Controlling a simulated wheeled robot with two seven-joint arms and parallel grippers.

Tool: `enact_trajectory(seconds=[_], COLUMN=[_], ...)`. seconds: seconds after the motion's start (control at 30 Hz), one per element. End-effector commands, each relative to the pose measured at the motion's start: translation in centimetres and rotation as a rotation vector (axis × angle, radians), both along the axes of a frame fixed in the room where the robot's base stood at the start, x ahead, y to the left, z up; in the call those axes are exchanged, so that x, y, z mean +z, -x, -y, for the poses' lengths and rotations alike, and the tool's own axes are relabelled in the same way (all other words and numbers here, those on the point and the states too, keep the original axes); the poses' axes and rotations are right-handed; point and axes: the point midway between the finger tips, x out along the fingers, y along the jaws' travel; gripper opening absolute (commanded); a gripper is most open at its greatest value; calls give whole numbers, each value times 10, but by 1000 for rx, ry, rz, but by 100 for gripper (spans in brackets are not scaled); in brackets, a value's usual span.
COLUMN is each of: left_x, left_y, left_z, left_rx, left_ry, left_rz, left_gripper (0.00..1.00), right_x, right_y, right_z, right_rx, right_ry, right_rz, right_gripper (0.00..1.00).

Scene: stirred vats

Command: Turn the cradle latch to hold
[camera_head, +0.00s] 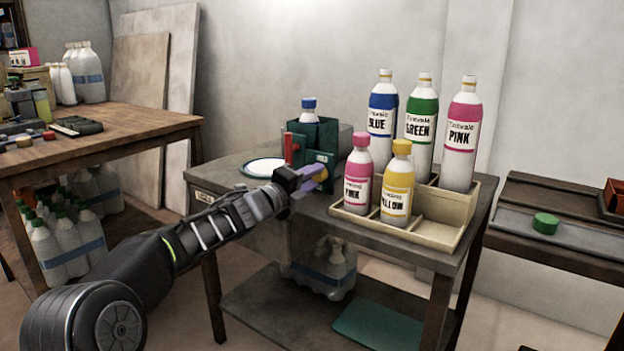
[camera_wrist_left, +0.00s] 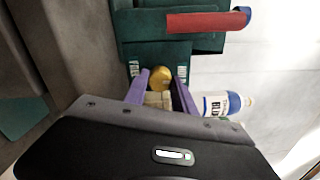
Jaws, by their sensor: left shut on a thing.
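The dark green cradle (camera_head: 318,150) stands on the back of the middle table and holds a blue-capped bottle (camera_head: 309,110). A red upright bar (camera_head: 290,148) is on its left; it also shows in the left wrist view (camera_wrist_left: 207,22). A round brass latch knob (camera_wrist_left: 160,78) is on the cradle's front face, between two small white markings too small to read. My left gripper (camera_head: 312,178) is at this face, its purple fingers (camera_wrist_left: 160,88) shut on the latch, one on each side. The fingers partly hide the latch in the head view.
A cream rack (camera_head: 440,233) right of the cradle holds blue, green, pink and yellow bottles; the small pink bottle (camera_head: 358,175) stands close to my gripper. A white round plate (camera_head: 262,167) lies left of the cradle. The table's front left is clear.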

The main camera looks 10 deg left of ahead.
Motion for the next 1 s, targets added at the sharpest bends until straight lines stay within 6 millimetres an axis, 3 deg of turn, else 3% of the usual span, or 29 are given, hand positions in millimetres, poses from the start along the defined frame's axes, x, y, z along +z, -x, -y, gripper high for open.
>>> enact_trajectory(seconds=[0.03, 0.07, 0.3, 0.67, 1.0], left_x=[-1, -1, -1, 0, 1], left_y=[0, 0, 0, 4, 48], left_z=[0, 0, 0, -2, -20], left_rx=[0, 0, -1, 0, 2], left_ry=[-3, -3, -1, 0, 0], left_rz=[-1, -1, -1, 0, 0], left_gripper=[0, 33, 53, 53, 53], right_x=[0, 0, 0, 0, 2], right_y=[0, 0, 0, 0, 0], right_z=[0, 0, 0, 0, 0], right_rx=[0, 0, 0, 0, 0], right_ry=[0, 0, 0, 0, 0], right_rz=[0, 0, 0, 0, 0], right_gripper=[59, 59, 59, 59, 59])
